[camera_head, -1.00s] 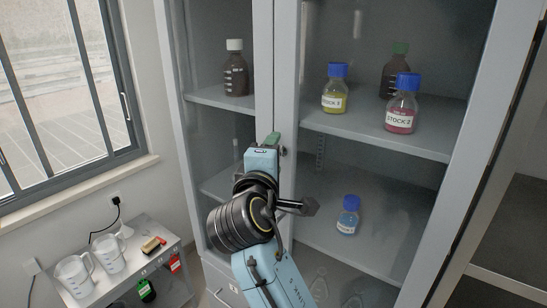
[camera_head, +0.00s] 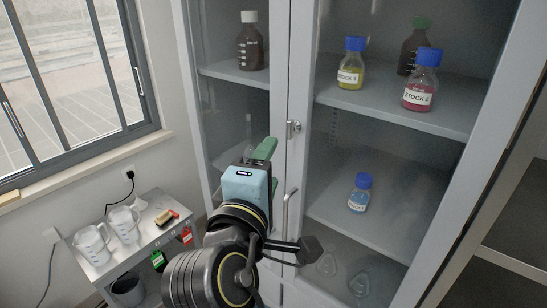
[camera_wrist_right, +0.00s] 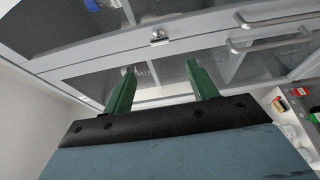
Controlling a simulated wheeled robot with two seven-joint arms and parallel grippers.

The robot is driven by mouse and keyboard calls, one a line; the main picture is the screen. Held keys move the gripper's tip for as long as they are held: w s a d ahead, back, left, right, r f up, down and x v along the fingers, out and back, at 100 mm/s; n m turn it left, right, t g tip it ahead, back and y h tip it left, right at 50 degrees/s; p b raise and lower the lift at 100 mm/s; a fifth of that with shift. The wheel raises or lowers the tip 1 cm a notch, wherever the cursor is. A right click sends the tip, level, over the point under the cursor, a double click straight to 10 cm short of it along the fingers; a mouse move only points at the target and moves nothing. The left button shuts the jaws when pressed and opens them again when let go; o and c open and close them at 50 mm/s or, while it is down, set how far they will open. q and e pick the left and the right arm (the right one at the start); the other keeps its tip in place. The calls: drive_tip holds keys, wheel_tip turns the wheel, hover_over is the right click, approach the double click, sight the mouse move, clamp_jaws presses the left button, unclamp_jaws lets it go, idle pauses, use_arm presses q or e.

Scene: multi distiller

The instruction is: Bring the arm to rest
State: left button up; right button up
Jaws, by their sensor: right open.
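My right gripper (camera_head: 264,152) is in front of the cabinet, near the frame between its two door sections. In the right wrist view its two green fingers (camera_wrist_right: 162,82) stand apart with nothing between them. The grey cabinet (camera_head: 300,60) fills the middle and right of the head view. A metal latch (camera_head: 293,128) and a bar handle (camera_head: 288,210) show just right of the gripper. My left gripper is not in view.
The cabinet holds a yellow bottle (camera_head: 350,75), a pink bottle (camera_head: 419,95), a blue bottle (camera_head: 359,195) and two brown bottles (camera_head: 250,50) (camera_head: 412,52). A metal cart (camera_head: 165,235) with white jugs (camera_head: 92,245) stands lower left, below the window (camera_head: 70,80).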

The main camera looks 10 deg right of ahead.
idle(0.3)
